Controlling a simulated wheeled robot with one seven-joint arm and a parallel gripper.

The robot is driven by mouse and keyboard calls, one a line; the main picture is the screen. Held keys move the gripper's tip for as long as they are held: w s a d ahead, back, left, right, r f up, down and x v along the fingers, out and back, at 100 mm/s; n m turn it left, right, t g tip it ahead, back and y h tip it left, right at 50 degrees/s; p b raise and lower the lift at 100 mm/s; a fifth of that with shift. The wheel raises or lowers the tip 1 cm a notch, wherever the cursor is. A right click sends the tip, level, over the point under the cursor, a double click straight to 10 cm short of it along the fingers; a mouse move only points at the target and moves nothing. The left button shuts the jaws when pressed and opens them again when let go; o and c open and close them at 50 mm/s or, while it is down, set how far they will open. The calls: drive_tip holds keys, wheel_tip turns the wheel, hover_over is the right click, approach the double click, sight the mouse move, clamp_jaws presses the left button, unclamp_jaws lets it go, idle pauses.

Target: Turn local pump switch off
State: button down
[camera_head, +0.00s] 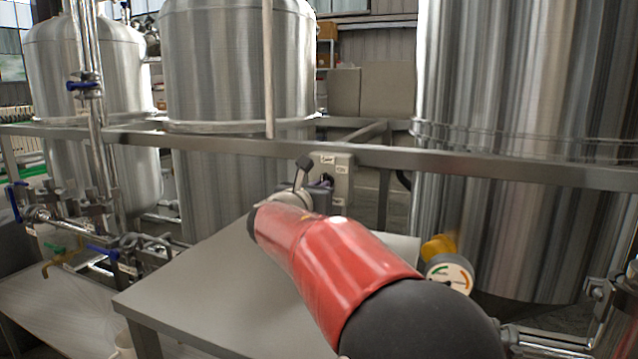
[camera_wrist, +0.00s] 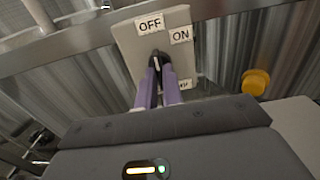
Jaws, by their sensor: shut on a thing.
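The local pump switch is a black knob (camera_wrist: 157,58) on a light grey box (camera_wrist: 128,42), with an OFF label above it and an ON label to its upper right in the wrist view. A pale mark on the knob points roughly up, nearer the OFF label than ON. My gripper (camera_wrist: 160,70) has purple fingers closed on the knob, one on each side. In the head view, the switch box (camera_head: 341,188) is mounted by the grey rail, and my gripper (camera_head: 326,181) reaches its front. The knob itself is mostly hidden there by my gripper and arm.
A grey metal rail (camera_head: 480,160) runs across behind my arm. Large steel tanks (camera_head: 520,120) stand behind it. A grey table (camera_head: 215,285) lies below my arm. A yellow fitting (camera_head: 438,247) and a round gauge (camera_head: 450,275) are close on the right.

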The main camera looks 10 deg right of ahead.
idle(0.5)
drive_tip(key=c, duration=1.5)
unclamp_jaws()
drive_tip(key=shift+c, duration=0.2)
drive_tip(key=shift+s+a, duration=0.1)
drive_tip(key=b+v, duration=0.1)
drive_tip(key=v, duration=0.6)
drive_tip(key=shift+s+a, duration=0.15)
drive_tip(key=shift+s, duration=0.1)
drive_tip(key=shift+f, duration=0.1)
